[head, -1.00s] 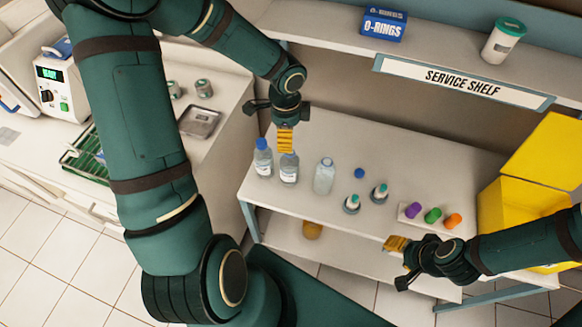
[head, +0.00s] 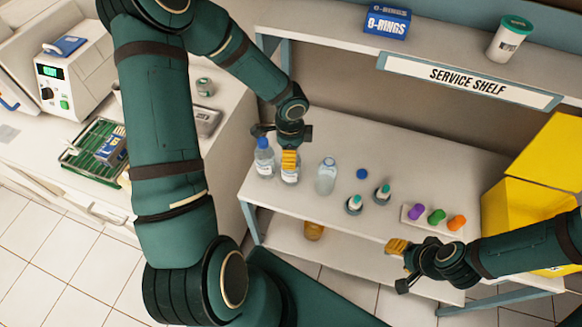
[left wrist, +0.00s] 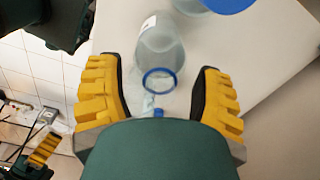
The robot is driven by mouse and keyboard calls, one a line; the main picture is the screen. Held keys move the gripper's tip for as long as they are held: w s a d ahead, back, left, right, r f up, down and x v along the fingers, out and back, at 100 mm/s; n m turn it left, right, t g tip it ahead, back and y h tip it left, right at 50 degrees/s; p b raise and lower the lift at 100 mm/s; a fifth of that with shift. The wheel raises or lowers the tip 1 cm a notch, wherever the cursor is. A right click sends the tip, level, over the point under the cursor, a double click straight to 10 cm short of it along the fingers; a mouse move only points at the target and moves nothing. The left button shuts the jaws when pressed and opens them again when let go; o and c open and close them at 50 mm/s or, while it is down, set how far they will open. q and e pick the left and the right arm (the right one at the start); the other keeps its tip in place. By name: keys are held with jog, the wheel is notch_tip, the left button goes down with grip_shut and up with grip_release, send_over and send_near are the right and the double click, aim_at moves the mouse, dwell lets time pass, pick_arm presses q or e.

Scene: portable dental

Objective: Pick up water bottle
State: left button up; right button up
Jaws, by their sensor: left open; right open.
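Clear bottles stand in a row on the white table: a blue-capped bottle (head: 264,160) at the left, a middle labelled bottle (head: 291,176), and an uncapped bottle (head: 326,178) to its right. My left gripper (head: 289,158) is open at the top of the middle bottle, hiding that top in the head view. In the left wrist view, a clear bottle (left wrist: 160,50) with a blue ring at its open mouth lies between the spread yellow fingers, with gaps on both sides. My right gripper (head: 396,248) is open and empty at the table's front edge.
A loose blue cap (head: 362,174), two small bottles (head: 382,194) and a tray with colored caps (head: 408,215) lie to the right. A yellow bin (head: 500,210) stands at the far right. The service shelf (head: 470,80) overhangs the back.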

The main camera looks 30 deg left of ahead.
pick_arm(q)
grip_shut()
